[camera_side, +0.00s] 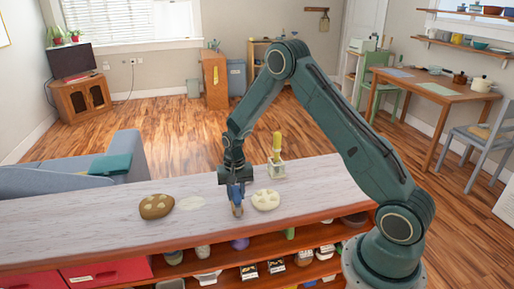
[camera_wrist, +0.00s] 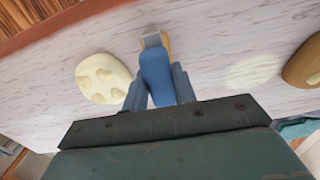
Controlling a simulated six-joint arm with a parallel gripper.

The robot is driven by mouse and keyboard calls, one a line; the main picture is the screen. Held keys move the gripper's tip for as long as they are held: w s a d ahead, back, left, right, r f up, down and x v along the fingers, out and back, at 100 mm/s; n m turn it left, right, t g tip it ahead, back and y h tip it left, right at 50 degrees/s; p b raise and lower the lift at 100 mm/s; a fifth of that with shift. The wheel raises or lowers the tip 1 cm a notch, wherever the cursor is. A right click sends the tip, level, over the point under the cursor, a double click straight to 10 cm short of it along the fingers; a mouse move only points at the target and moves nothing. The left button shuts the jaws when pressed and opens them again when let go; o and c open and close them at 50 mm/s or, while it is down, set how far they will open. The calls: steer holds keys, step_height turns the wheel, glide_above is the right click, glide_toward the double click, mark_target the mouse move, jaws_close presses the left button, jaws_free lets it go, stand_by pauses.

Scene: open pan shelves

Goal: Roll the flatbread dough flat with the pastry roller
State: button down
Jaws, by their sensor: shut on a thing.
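My gripper (camera_side: 235,185) is shut on the blue handle of the pastry roller (camera_wrist: 157,70) and points down at the counter. The roller has a grey bracket and a wooden end, which also shows low over the counter in the side view (camera_side: 237,210); I cannot tell whether it touches. The flatbread dough (camera_side: 265,200) is a pale, thick round with several dimples. It lies just right of my gripper in the side view and left of it in the wrist view (camera_wrist: 103,78). The roller is beside the dough, not over it.
A pale flat patch (camera_side: 190,203) and a brown lump with pale spots (camera_side: 157,206) lie left of my gripper on the counter (camera_side: 90,225). Behind the dough stands a holder (camera_side: 275,168) with a yellow-handled thing. Shelves with pans and jars are below.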

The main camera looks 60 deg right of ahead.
steer(key=shift+r, duration=0.8)
steer(key=shift+r, duration=0.25)
steer(key=shift+r, duration=2.25)
steer(key=shift+r, duration=0.25)
steer(key=shift+r, duration=2.3)
steer(key=shift+d, duration=0.1)
